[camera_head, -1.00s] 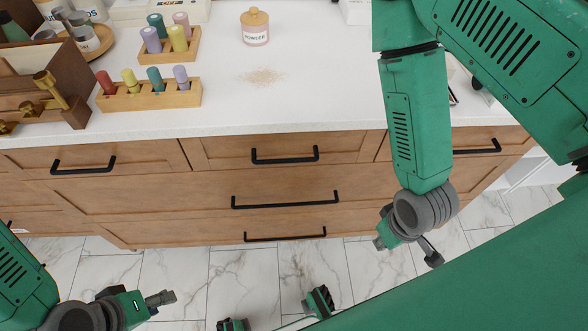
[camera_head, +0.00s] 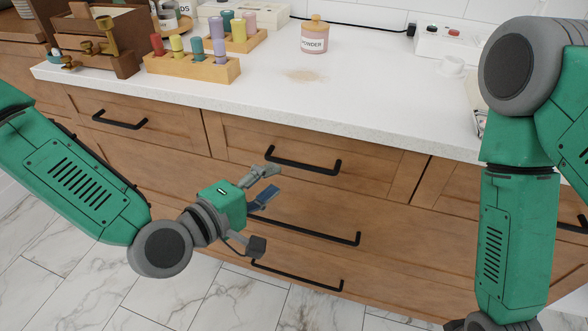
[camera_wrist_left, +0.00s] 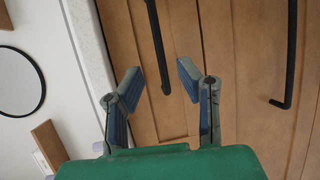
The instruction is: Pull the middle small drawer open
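The middle small drawer (camera_head: 345,190) is in the top row of the wooden cabinet, under the counter edge, and is shut. Its black bar handle (camera_head: 300,166) is horizontal in the head view. My left gripper (camera_head: 270,184) is in front of the cabinet, just below the handle's left part. Its two fingers are spread and empty. In the left wrist view, the open left gripper (camera_wrist_left: 160,82) faces the drawer fronts, and the nearer-to-counter handle (camera_wrist_left: 157,45) shows beyond and between the fingertips, apart from them. My right gripper is out of sight below my right arm.
A lower wide drawer handle (camera_head: 320,233) runs close below my left gripper. Another small drawer handle (camera_head: 120,121) is at the left. The white countertop (camera_head: 380,105) overhangs the drawers and carries a powder jar (camera_head: 314,36) and a wooden peg block (camera_head: 190,68). Marble floor (camera_head: 190,300) is clear.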

